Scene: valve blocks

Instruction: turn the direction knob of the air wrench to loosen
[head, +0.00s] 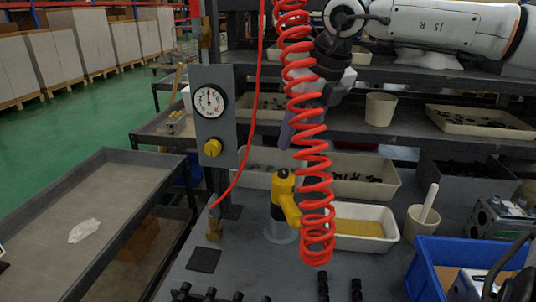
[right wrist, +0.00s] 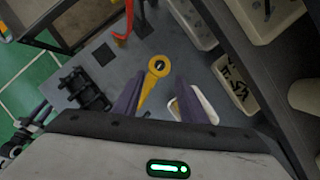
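The air wrench (head: 287,205) is yellow and stands upright in a clear round holder on the bench, with a dark round piece (head: 283,174) on top that may be the direction knob. In the right wrist view the wrench (right wrist: 149,84) is seen from above, with a round dark centre (right wrist: 159,65) in its yellow head. My right gripper (head: 292,135) hangs above the wrench, partly hidden by the red coiled hose. Its two purple fingers (right wrist: 160,88) are spread and empty, on either side of the wrench in that view. Which way the knob points is too small to tell. My left gripper is not in view.
The red coiled hose (head: 312,165) hangs right beside the wrench. A gauge panel (head: 214,117) with a yellow knob (head: 212,147) stands to the left. Trays (head: 362,222), a cup (head: 417,229) and a blue crate (head: 427,272) are at right; black fittings (head: 208,295) line the front.

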